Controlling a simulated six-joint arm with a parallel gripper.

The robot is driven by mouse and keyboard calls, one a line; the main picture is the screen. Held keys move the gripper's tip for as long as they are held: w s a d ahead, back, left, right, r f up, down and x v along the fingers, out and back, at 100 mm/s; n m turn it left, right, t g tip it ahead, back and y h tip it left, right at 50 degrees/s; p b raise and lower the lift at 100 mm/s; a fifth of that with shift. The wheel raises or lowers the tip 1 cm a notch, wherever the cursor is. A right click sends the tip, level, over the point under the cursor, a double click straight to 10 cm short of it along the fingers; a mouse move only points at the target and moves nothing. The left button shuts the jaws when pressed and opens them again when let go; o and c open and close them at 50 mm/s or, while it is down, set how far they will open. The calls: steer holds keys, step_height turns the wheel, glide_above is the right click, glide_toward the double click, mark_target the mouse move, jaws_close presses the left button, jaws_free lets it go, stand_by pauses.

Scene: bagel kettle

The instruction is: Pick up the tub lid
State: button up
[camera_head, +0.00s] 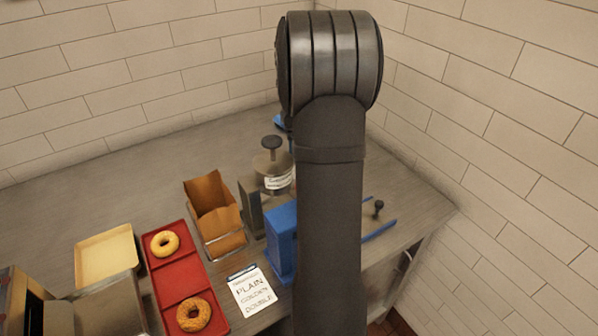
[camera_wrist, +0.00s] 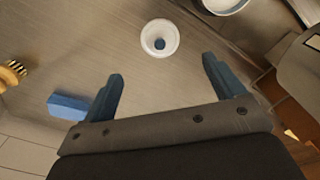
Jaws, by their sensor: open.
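In the wrist view, a small white round piece with a dark blue knob at its centre (camera_wrist: 147,42) lies on the grey counter; it looks like the tub lid. My gripper (camera_wrist: 162,67) is open and empty, its two blue fingers spread wide. The white piece shows beyond the fingertips, roughly centred between them, with no contact seen. In the head view my arm hides my gripper and much of the counter behind it. I cannot match the lid surely there.
A blue block (camera_wrist: 70,106) lies near the left finger, and a white round vessel (camera_wrist: 226,5) is at the top. In the head view a knobbed, labelled container (camera_head: 277,180), a blue box (camera_head: 282,242) and a red tray (camera_head: 176,280) with bagels stand on the counter, near tiled walls.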

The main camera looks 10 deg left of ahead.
step_height(320, 180, down, 9)
steer(key=shift+f, duration=0.15)
stand_by(0.4)
steer(key=shift+c, duration=0.2)
steer(key=c, duration=1)
